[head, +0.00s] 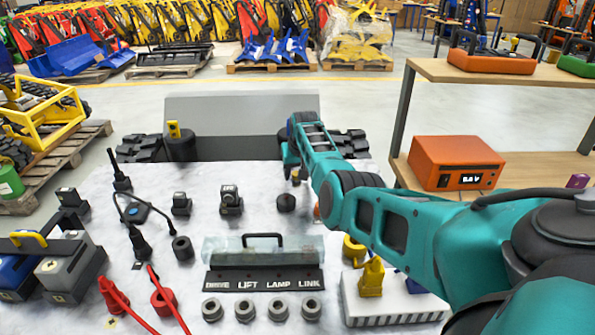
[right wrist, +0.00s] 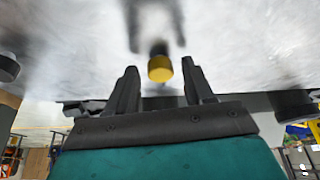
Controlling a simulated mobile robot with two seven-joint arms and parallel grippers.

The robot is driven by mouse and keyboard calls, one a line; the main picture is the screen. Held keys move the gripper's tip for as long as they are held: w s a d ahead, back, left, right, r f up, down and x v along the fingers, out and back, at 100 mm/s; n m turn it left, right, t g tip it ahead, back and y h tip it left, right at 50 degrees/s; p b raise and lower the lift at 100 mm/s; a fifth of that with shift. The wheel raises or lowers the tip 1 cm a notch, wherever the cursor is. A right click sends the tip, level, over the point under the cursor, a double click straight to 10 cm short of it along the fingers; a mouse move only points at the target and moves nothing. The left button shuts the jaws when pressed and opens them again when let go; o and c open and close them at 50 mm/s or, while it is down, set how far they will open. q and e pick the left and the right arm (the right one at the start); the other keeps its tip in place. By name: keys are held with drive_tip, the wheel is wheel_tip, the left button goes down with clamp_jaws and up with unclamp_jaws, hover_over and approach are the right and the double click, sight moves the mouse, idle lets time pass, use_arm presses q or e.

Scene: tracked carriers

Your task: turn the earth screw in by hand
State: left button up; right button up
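My right arm reaches in from the right over the grey-white worktop (head: 145,285). Its gripper (head: 296,166) is beyond the row of labelled controls, mostly hidden by its own arm. In the right wrist view the two dark fingers of my right gripper (right wrist: 159,68) stand apart, with no contact seen. A short dark cylinder with a yellow end (right wrist: 160,69) shows in the gap between the fingertips. It may be the earth screw; I cannot tell for sure, nor how far in it sits. My left gripper is in neither view.
A clear cover with a black handle (head: 263,243) stands behind the DRIVE, LIFT, LAMP, LINK plate (head: 265,281). A black knob (head: 286,202) is near the right gripper. Red clamps (head: 115,297) lie front left. An orange power unit (head: 455,163) stands on a shelf at right.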

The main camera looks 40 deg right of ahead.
drive_tip(key=shift+o, duration=0.2)
drive_tip(key=shift+r, duration=0.1)
drive_tip(key=shift+s+r, duration=0.1)
drive_tip(key=shift+r, duration=0.15)
drive_tip(key=p+v, duration=0.3)
drive_tip(key=v, duration=0.9)
drive_tip(key=shift+s+a+p, duration=0.15)
drive_tip(key=shift+a+p, duration=0.05)
drive_tip(key=shift+p, duration=0.2)
